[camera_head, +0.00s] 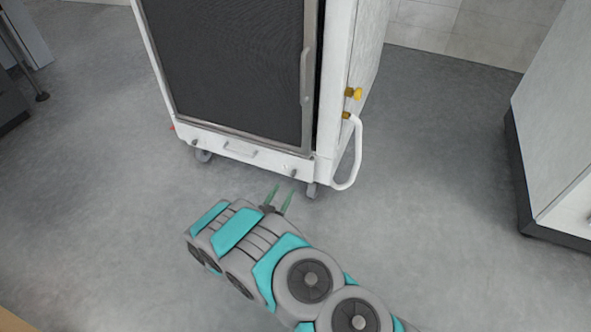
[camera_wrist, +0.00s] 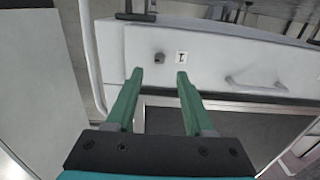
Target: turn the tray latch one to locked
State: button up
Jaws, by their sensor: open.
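The white tray front (camera_head: 240,155) runs along the bottom of the cabinet and has a pull handle in its middle. A small dark latch knob (camera_head: 293,172) sits near its right end. In the wrist view this latch (camera_wrist: 159,58) is a small dark knob beside a white label with a black mark (camera_wrist: 182,57). My gripper (camera_head: 283,190) is in front of the tray's right end, its green fingers pointing at the tray. In the wrist view my gripper (camera_wrist: 159,74) is open and empty, and the latch shows between and beyond the fingertips, seemingly not touched.
The tall cabinet (camera_head: 240,60) has a dark door panel and stands on casters. A white bent pipe handle (camera_head: 350,160) sticks out at its lower right, close to my gripper. A yellow valve knob (camera_head: 354,93) is above it. The floor around is clear.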

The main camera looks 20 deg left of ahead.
aim_at(292, 176)
jog(key=w, duration=0.7)
jog(key=shift+w+d+b, duration=0.1)
jog(key=shift+d+b, duration=0.2)
jog(key=shift+b, duration=0.1)
grip_shut()
